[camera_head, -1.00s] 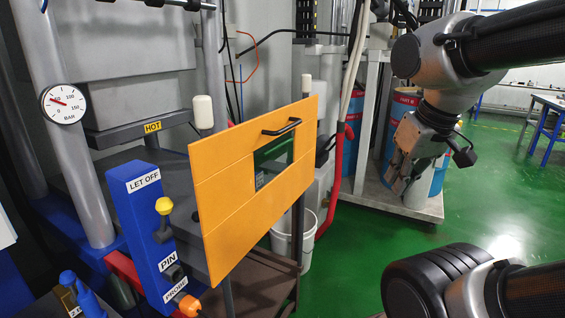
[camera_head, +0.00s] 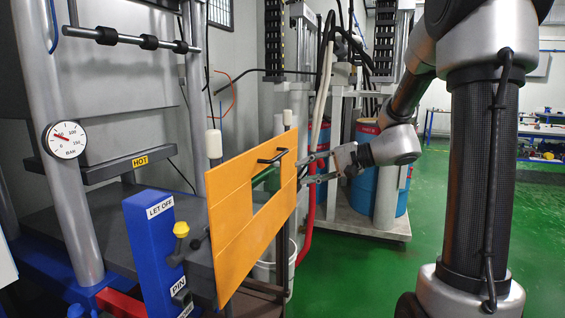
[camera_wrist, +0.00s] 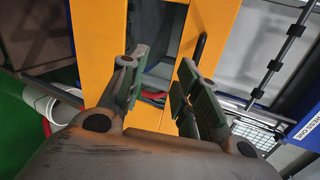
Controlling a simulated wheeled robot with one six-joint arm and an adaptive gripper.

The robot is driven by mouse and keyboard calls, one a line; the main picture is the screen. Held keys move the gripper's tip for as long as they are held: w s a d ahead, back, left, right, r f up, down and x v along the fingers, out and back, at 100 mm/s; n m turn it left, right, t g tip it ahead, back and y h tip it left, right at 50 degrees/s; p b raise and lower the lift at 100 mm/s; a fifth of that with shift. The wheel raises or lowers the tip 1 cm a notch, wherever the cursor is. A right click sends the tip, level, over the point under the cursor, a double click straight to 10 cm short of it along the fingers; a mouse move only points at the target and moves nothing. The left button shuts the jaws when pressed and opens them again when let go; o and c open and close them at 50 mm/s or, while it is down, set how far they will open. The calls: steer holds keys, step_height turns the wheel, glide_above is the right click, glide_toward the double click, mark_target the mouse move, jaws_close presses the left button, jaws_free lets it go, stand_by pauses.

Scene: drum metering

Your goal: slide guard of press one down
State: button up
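The guard of press one is an orange panel (camera_head: 236,232) with a window cut-out, raised in front of the press in the head view. Its black handle (camera_head: 272,156) is a bar near the top edge. My gripper (camera_head: 308,171) is open to the right of the panel, its fingers pointing left toward it, apart from the handle. In the wrist view the open fingers of my gripper (camera_wrist: 160,85) frame part of the orange guard (camera_wrist: 213,25), and the dark handle (camera_wrist: 199,48) shows just beyond the right finger. Nothing is between the fingers.
A blue control post (camera_head: 155,240) with a yellow knob stands left of the guard. White-capped posts (camera_head: 214,143) rise beside the panel. A pressure gauge (camera_head: 66,140) is on the left column. Drums (camera_head: 364,185) and a white bucket (camera_head: 266,270) stand behind. Green floor is clear at right.

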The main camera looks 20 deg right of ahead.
steer(key=t+y, duration=0.1)
steer(key=t, duration=0.1)
glide_toward(279, 157)
steer(key=x, duration=0.3)
steer(key=shift+n+g, duration=0.3)
steer(key=shift+n, duration=0.1)
steer(key=x, duration=0.7)
steer(key=shift+w+a, duration=0.1)
steer(key=shift+w, duration=0.2)
jaws_close()
